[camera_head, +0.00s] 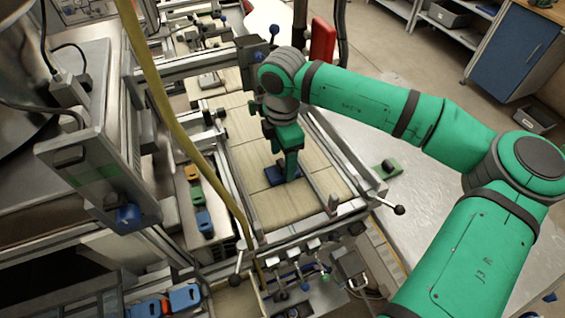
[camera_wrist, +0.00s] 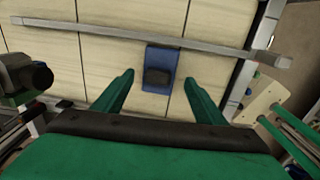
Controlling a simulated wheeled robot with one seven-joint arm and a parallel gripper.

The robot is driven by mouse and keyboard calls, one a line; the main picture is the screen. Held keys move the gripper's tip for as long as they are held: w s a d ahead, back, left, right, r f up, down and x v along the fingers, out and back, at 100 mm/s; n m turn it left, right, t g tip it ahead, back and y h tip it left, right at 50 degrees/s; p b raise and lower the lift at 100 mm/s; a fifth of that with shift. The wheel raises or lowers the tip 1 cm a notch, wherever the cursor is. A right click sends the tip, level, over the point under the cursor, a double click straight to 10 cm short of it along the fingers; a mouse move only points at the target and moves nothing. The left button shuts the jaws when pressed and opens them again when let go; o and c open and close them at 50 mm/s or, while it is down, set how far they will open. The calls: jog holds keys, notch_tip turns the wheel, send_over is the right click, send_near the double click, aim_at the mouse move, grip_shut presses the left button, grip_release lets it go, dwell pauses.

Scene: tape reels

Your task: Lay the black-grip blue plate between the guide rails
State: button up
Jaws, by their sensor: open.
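The blue plate (camera_wrist: 157,53) with a black grip (camera_wrist: 158,77) lies flat on the pale wooden bed. In the wrist view its far end meets or nearly meets a grey guide rail (camera_wrist: 100,34); I cannot tell if they touch. In the head view the blue plate (camera_head: 274,174) is partly hidden by my gripper (camera_head: 288,174). My gripper also shows in the wrist view (camera_wrist: 159,78), open, with one finger on each side of the plate and nothing visibly clamped. The opposite rail is hidden in the wrist view.
A green plate with a black grip (camera_head: 386,168) rests on the metal table (camera_head: 415,215) at right. Coloured blocks (camera_head: 197,194) sit in a narrow tray left of the bed. A ball-ended lever (camera_head: 398,209) sticks out at the front right.

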aim_at(283, 164)
notch_tip(283, 164, up, 10)
jog(key=shift+f, duration=0.2)
dwell(0.3)
jog(key=shift+s+d, duration=0.1)
